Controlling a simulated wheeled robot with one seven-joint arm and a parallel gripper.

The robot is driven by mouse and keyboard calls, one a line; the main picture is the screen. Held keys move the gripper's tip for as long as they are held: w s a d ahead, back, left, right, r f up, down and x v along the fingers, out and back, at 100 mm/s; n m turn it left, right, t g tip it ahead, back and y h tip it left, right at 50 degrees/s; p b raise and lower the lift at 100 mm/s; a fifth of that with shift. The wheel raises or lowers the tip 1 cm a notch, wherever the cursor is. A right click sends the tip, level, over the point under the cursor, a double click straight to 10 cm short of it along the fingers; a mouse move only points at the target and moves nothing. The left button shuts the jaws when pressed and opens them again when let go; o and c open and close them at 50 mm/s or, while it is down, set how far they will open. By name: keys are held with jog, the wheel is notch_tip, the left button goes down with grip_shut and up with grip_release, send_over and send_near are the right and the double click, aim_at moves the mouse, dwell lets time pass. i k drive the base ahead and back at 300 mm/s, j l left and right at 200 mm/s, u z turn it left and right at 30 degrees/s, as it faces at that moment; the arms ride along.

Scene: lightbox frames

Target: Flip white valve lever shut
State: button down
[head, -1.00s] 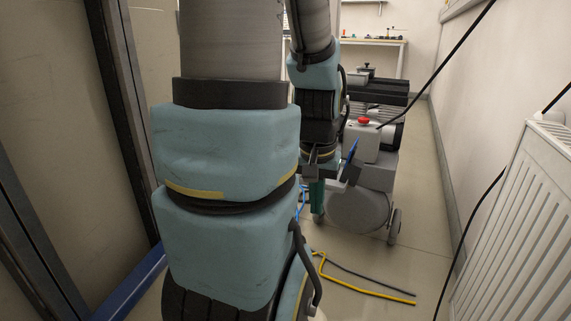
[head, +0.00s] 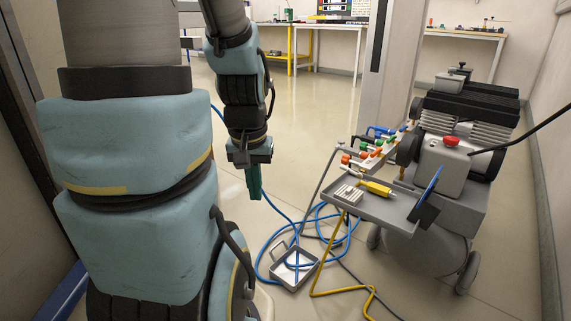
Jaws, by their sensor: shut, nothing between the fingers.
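My gripper (head: 254,182) hangs at the end of my arm, left of centre in the head view, with its green fingers pointing down. It is shut and empty, in the air over the floor. A row of valve fittings with orange, green and blue parts (head: 376,146) is beside the compressor, to the right of my gripper and well apart from it. A small whitish item (head: 349,193) lies on the grey tray, too small to identify.
The grey compressor (head: 452,185) with a red knob (head: 451,141) stands at right. Its tray (head: 385,207) carries a yellow tool (head: 375,187). Blue hose (head: 276,228), yellow hose (head: 335,291) and a metal pan (head: 291,268) lie on the floor. Floor beyond my gripper is clear.

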aim_at(359, 176)
jog(key=l+u, duration=0.2)
jog(key=u, duration=0.2)
jog(key=i+l+u, duration=0.1)
jog(key=l+u, duration=0.15)
jog(key=u, duration=0.2)
jog(key=l+u, duration=0.2)
jog(key=u, duration=0.2)
jog(key=l+u, duration=0.2)
jog(key=u, duration=0.2)
